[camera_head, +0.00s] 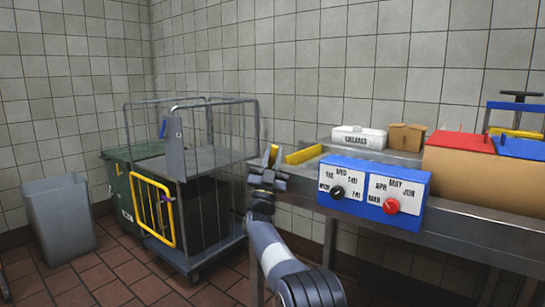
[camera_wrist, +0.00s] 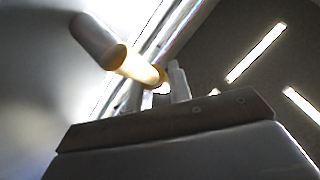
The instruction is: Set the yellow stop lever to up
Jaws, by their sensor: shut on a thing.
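The yellow stop lever (camera_head: 274,152) shows as a small, near-upright yellow piece at the left end of the steel counter. My gripper (camera_head: 267,175) is at it, just below its visible tip, and is shut on it. My gripper hides the lower part of the lever and its mount. In the wrist view, a rod with a yellow-orange part (camera_wrist: 140,68) and a grey rounded end slants across the upper left, by the jaws. The exact contact is hard to make out there.
A yellow bar (camera_head: 304,155) lies on the steel counter (camera_head: 465,222). A blue box with black and red knobs (camera_head: 372,188) stands at the counter's front. A wire cage trolley (camera_head: 255,125) is close on the left. A grey bin (camera_head: 60,215) stands farther left.

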